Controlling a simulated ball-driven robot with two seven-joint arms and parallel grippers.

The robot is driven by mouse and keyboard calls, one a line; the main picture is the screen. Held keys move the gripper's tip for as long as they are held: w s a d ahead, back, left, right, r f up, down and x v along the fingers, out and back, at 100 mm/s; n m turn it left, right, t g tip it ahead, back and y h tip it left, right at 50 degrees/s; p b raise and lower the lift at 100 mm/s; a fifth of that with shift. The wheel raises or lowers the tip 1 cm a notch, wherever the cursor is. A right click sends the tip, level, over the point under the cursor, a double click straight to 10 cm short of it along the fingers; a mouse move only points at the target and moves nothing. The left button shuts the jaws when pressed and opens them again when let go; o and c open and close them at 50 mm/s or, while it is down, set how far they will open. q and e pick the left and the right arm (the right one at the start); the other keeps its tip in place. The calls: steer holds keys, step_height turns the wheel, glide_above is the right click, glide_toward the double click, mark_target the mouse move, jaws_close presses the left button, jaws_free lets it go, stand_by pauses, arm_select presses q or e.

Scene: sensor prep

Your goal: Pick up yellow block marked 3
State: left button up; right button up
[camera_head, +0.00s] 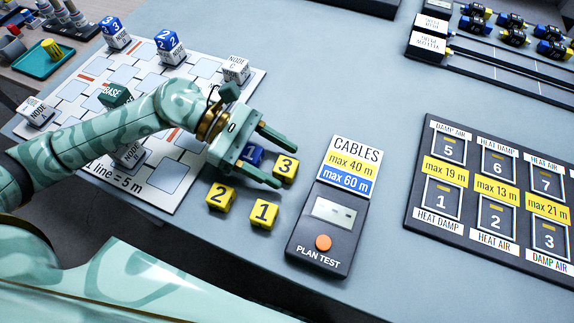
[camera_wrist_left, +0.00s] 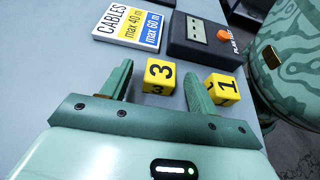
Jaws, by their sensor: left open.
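The yellow block marked 3 (camera_head: 285,168) sits on the blue-grey table, just right of a blue block marked 1 (camera_head: 252,155). My left gripper (camera_head: 279,163) is open, with its fingers pointing toward the right and reaching to either side of the yellow block in the head view. Nothing is held. My right gripper is not in view.
Yellow blocks marked 2 (camera_head: 220,197) and 1 (camera_head: 264,214) stand close by. The plan test box (camera_head: 322,240) and cables card (camera_head: 350,165) lie to the right. A grid board (camera_head: 170,190) with node cubes lies under my left arm. A dark numbered panel (camera_head: 425,215) is farther right.

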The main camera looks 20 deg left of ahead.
arm_select(q)
steer(key=shift+d, duration=0.2)
steer(key=c, duration=1.1)
steer(key=shift+o, duration=0.2)
